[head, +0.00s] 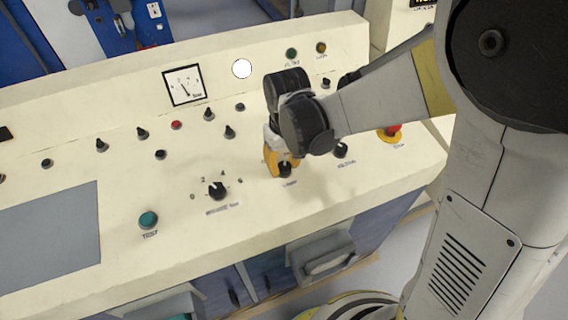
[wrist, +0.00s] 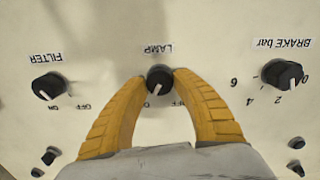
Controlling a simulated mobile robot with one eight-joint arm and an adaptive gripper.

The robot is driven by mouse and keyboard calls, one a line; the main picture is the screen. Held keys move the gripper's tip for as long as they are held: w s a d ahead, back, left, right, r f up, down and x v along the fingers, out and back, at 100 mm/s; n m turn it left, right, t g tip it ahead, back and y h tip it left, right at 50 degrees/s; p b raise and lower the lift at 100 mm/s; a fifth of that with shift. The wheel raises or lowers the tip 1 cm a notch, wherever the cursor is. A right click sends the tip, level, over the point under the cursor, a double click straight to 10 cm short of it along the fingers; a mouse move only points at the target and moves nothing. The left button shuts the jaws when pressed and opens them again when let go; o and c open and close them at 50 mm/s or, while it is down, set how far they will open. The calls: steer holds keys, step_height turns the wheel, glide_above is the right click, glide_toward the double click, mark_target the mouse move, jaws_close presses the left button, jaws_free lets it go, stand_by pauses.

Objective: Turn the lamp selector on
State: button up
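The lamp selector (wrist: 159,80) is a small black knob under a LAMP label, which shows upside down in the wrist view. Its white pointer line aims down and slightly left there. An OFF mark shows to its lower right; the ON mark is not clearly seen. My gripper (wrist: 160,77) has its two yellow fingers on either side of the knob, with the tips against it and nothing else between them. In the head view, my gripper (head: 283,167) reaches down to the sloped panel, and the lamp selector (head: 285,171) shows partly between the fingers.
In the wrist view, the FILTER knob (wrist: 48,87) is to the left and the BRAKE knob (wrist: 282,74) to the right. The cream console (head: 120,260) also carries a teal button (head: 148,219), a gauge (head: 184,85) and a red emergency button (head: 391,131).

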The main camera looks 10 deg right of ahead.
mark_target(285, 167)
steer(key=o, duration=0.3)
step_height(285, 167, up, 12)
steer(key=shift+s, duration=0.35)
steer(key=shift+d, duration=0.1)
stand_by(0.3)
steer(key=s+d+r+m+t, duration=0.2)
steer(key=s+d+m+t, duration=0.2)
steer(key=s+d, duration=0.6)
steer(key=d+t, duration=0.2)
steer(key=d, duration=0.1)
steer(key=shift+d+r+m, duration=0.15)
steer(key=shift+r+m, duration=0.15)
steer(key=shift+m, duration=0.1)
